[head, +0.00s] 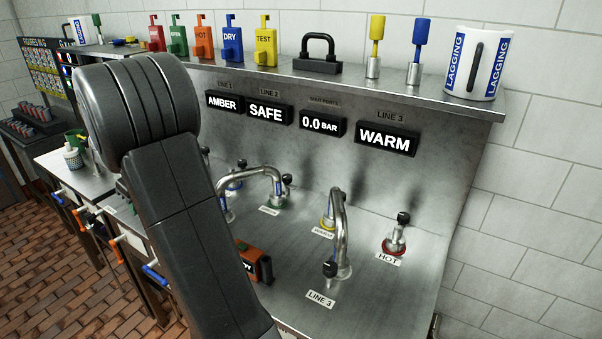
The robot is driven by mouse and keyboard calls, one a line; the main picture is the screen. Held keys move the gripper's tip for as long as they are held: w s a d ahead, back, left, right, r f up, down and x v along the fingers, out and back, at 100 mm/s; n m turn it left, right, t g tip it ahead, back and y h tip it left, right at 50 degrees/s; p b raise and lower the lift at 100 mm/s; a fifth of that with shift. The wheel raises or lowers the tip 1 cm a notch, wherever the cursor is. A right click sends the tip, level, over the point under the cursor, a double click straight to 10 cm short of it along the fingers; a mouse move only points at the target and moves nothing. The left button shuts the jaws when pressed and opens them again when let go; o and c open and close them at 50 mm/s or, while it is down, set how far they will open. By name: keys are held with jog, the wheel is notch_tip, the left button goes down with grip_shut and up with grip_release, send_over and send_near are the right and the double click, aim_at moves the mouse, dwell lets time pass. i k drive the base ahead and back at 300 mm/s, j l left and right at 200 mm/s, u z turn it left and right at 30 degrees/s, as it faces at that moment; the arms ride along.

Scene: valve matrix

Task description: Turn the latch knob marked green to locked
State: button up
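The green-marked knob (287,180) is a black-topped metal knob on a green ring (279,203) on the steel bench, in the middle of the head view. A small label (269,211) lies in front of it, too small to read. A bent metal spout (262,171) arches just left of it and partly covers its stem. I cannot tell whether the knob stands at locked. My dark arm (190,190) fills the left-centre of the view. My gripper is not visible.
Other knobs with blue (234,184), yellow (326,222) and red (394,247) rings stand nearby. A second bent spout (340,235) rises by the LINE 3 label. An orange block (250,262) lies beside my arm. The displays (388,140) read AMBER, SAFE, 0.0 BAR and WARM.

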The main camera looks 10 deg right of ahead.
aim_at(287, 178)
jog(key=j+z, duration=0.15)
jog(key=z, duration=0.3)
jog(key=j+z, duration=0.2)
jog(key=z, duration=0.2)
jog(key=j+z, duration=0.15)
jog(key=z, duration=0.3)
jog(key=j+z, duration=0.2)
jog(key=z, duration=0.2)
jog(key=j+z, duration=0.15)
jog(key=j, duration=0.3)
jog(key=k+j+z, duration=0.15)
jog(key=j, duration=0.25)
jog(key=j+z, duration=0.2)
jog(key=j, duration=0.2)
jog(key=k+j+z, duration=0.15)
jog(key=j, duration=0.25)
